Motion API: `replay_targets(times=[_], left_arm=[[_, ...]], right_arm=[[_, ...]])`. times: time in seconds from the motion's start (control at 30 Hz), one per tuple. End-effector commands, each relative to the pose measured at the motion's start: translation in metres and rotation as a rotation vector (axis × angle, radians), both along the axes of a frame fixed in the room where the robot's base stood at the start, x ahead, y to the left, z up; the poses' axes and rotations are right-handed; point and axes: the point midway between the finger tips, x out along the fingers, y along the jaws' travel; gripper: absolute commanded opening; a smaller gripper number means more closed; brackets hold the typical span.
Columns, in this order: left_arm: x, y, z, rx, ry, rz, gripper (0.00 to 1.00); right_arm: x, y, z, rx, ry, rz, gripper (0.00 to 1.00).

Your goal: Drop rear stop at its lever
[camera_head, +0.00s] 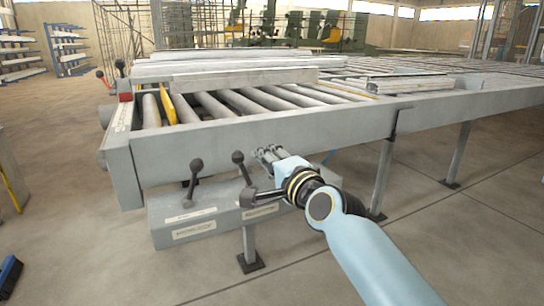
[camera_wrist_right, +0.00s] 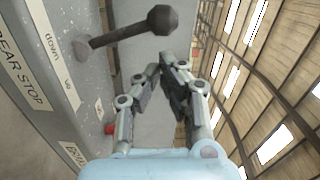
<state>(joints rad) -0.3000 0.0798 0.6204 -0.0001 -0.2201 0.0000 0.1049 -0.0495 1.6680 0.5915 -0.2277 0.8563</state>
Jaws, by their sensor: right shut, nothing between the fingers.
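The REAR STOP label (camera_wrist_right: 22,68) shows on the grey lever box in the right wrist view, with "down" and "up" marks beside it. Next to these marks a lever with a black knob (camera_wrist_right: 162,20) rises from its pivot, tilted towards the picture's top. In the head view the dark lever (camera_head: 239,158) nearest my gripper stands up from the box. My right gripper (camera_head: 265,152) is just right of that knob. In the right wrist view my right gripper (camera_wrist_right: 166,68) has its fingertips together, empty, apart from the knob. My left gripper is out of view.
A second dark lever (camera_head: 195,168) stands to the left on the same lever box (camera_head: 165,238). The roller table (camera_head: 250,135) is above and behind, carrying long profiles (camera_head: 230,76). A table leg (camera_head: 381,175) is right of my arm.

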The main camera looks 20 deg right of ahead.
Motion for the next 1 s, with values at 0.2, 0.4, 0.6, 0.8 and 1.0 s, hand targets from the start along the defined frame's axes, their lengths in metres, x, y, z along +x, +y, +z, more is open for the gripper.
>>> replay_targets(times=[0.2,0.4,0.6,0.8,1.0], left_arm=[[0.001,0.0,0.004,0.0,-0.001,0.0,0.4],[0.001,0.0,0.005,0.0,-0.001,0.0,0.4],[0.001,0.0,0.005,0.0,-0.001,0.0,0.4],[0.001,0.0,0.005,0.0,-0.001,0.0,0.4],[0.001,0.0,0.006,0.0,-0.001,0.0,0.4]], right_arm=[[-0.001,0.009,0.003,-0.044,-0.004,0.0,0.0],[-0.001,0.013,0.003,-0.044,-0.004,0.0,0.0],[-0.001,0.013,0.003,-0.044,-0.004,0.0,0.0],[-0.001,0.013,0.002,-0.043,-0.004,0.0,0.0],[-0.001,0.013,0.003,-0.043,-0.004,0.0,0.0]])
